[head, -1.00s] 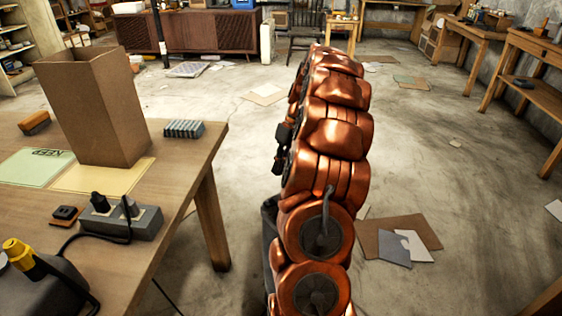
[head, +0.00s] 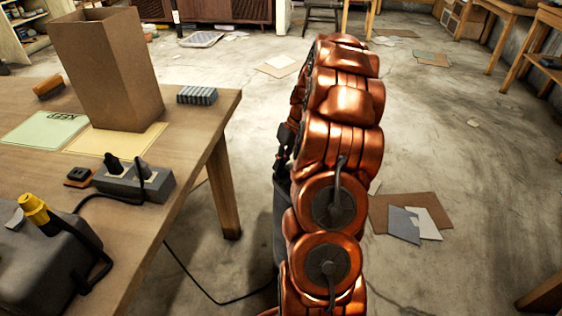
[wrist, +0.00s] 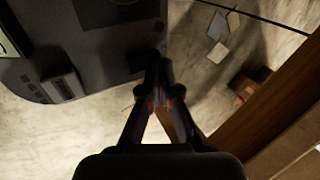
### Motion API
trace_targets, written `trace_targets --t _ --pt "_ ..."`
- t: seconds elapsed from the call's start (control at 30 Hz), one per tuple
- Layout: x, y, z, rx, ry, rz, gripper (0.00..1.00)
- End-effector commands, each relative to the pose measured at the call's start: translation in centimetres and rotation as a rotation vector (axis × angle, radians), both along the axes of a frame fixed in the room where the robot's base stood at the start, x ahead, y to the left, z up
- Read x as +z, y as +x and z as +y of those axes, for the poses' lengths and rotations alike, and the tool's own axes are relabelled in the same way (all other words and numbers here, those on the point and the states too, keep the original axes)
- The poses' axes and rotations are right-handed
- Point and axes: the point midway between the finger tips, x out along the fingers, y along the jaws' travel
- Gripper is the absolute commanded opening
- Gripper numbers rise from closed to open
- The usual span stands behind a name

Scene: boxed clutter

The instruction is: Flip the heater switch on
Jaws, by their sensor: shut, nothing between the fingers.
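I cannot make out a heater or its switch for certain in either view. A small dark square piece with a raised middle (head: 79,175) lies on the table beside a grey power strip (head: 155,191) with black plugs in it; I cannot tell whether it is a switch. A grey device with a yellow-topped part (head: 40,270) stands at the table's near left. My gripper (wrist: 158,60) is shut and empty in the wrist view, pointing down over the floor. In the head view only my copper arm shows; the gripper is hidden.
The wooden table (head: 195,125) fills the left, bearing a tall open cardboard box (head: 115,70), a green sheet (head: 43,130), a brush (head: 48,88) and a ribbed grey block (head: 197,95). A black cable (head: 205,293) hangs to the floor. Flat sheets (head: 405,222) lie right of my arm.

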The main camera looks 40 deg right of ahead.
Motion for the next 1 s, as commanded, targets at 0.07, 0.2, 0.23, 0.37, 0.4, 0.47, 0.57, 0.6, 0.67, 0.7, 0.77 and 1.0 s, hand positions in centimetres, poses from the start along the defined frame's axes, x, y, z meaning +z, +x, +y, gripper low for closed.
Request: trace_targets --t 0.07,0.2,0.23,0.37,0.4,0.47,0.57,0.6,0.67,0.7,0.77,1.0 --pt "0.0 0.0 0.0 0.000 0.000 0.000 0.00" --pt "0.0 0.0 0.1 0.000 -0.005 0.002 0.00" --pt "0.0 0.0 0.1 0.001 -0.010 0.004 0.00" --pt "-0.3 0.0 0.6 0.003 -0.058 0.014 0.00" --pt "-0.4 0.0 0.7 0.003 -0.082 0.018 0.00" --pt "-0.5 0.0 0.5 -0.001 -0.076 0.017 0.00" --pt "-0.5 0.0 0.5 -0.001 -0.075 0.016 0.00" --pt "-0.5 0.1 0.5 -0.001 -0.075 0.016 0.00" --pt "-0.5 0.1 0.4 -0.001 -0.075 0.016 0.00" --pt "-0.5 0.0 0.4 -0.001 -0.075 0.016 0.00" --pt "-0.5 0.0 0.2 -0.001 -0.075 0.016 0.00" --pt "-0.4 -0.1 -0.7 -0.001 -0.074 0.015 0.00"
